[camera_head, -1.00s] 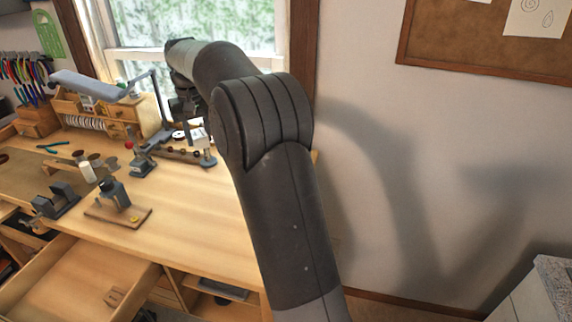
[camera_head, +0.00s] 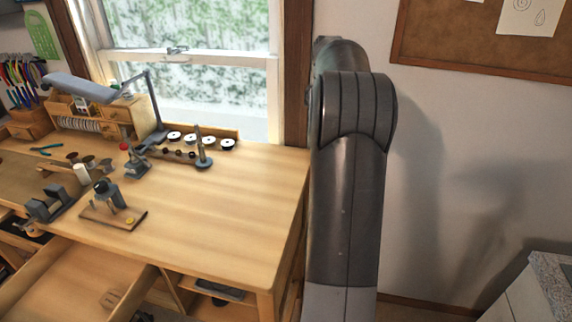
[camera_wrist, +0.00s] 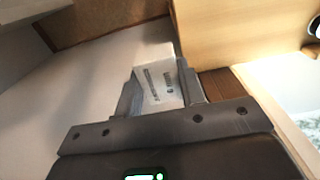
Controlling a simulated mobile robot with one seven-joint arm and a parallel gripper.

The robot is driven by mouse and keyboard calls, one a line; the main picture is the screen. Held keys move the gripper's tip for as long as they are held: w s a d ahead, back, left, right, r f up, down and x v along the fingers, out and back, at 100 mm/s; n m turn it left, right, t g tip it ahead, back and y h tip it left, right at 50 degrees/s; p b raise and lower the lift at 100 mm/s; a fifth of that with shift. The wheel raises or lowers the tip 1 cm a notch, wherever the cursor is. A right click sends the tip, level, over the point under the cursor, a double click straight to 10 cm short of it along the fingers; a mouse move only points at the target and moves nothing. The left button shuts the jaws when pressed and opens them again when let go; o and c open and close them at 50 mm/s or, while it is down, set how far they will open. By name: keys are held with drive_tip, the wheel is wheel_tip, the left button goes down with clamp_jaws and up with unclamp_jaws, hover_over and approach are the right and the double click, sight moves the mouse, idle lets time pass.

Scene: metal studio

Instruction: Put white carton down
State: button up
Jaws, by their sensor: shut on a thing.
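The white carton (camera_wrist: 158,85) shows in the wrist view, with small dark print on its face. My gripper (camera_wrist: 160,80) is shut on it, one finger on each side. The lower part of the carton is hidden behind the gripper body. In the head view my raised arm hides both gripper and carton.
A wooden workbench (camera_head: 215,215) stands at left, its right front area bare. It bears a lamp (camera_head: 80,88), a vise-like tool (camera_head: 108,192), and white spools (camera_head: 190,139) at the back. An open drawer (camera_head: 75,285) juts out in front. A speckled counter (camera_head: 553,275) stands at lower right.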

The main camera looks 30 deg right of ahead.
wheel_tip(320, 180, down, 3)
drive_tip(key=shift+w+f, duration=0.15)
hover_over(286, 163)
wheel_tip(286, 163, down, 7)
drive_tip(key=shift+f, duration=2.05)
drive_tip(key=shift+f, duration=0.15)
drive_tip(key=o, duration=1)
